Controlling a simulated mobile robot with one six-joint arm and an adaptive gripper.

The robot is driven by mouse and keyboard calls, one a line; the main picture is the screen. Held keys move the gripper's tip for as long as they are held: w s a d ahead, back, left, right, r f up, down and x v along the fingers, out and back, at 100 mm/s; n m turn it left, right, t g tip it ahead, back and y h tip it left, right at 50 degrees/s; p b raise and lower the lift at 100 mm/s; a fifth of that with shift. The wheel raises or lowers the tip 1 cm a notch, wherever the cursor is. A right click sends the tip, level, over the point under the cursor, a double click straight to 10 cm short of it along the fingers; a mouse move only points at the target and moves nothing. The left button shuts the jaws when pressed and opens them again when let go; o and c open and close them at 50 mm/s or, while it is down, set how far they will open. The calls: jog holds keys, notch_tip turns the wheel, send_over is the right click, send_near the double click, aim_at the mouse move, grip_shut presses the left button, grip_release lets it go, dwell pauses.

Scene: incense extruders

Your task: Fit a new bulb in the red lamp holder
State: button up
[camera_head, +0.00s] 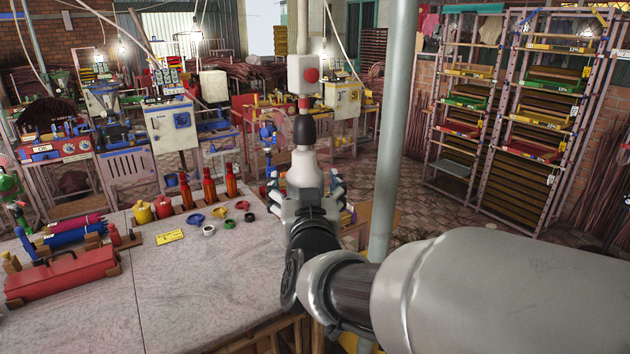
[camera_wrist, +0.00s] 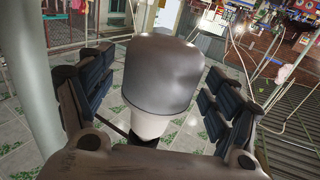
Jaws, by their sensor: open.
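A red lamp holder (camera_head: 304,102) hangs below a white box with a red button. Under it is a part with a dark upper section (camera_head: 303,130) and a pale lower section (camera_head: 302,162), in line with the holder; I cannot tell whether this is a bulb. My gripper (camera_head: 311,190) is open around or just below its lower end. In the wrist view a dark, capped pale body (camera_wrist: 163,78) stands between the spread fingers of my gripper (camera_wrist: 150,100), with gaps on both sides. I cannot make out a separate loose bulb.
A grey post (camera_head: 393,130) stands right of my gripper. Racks (camera_head: 530,110) stand at the right.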

jog(key=shift+w, duration=0.45)
jog(key=c, duration=1.2)
jog(key=shift+n+g+y+b, duration=0.4)
jog(key=shift+n+y+b, duration=1.2)
jog(key=shift+b, duration=2)
jog(key=shift+r+g+y+p, duration=0.25)
jog(key=shift+y+p, duration=0.3)
jog(key=shift+y, duration=0.35)
jog(key=shift+a+f+n+y, duration=0.1)
jog(key=shift+f+n+y, duration=0.05)
jog(key=shift+n+y, duration=0.15)
jog(key=o, duration=1.2)
jog(key=shift+f, duration=0.1)
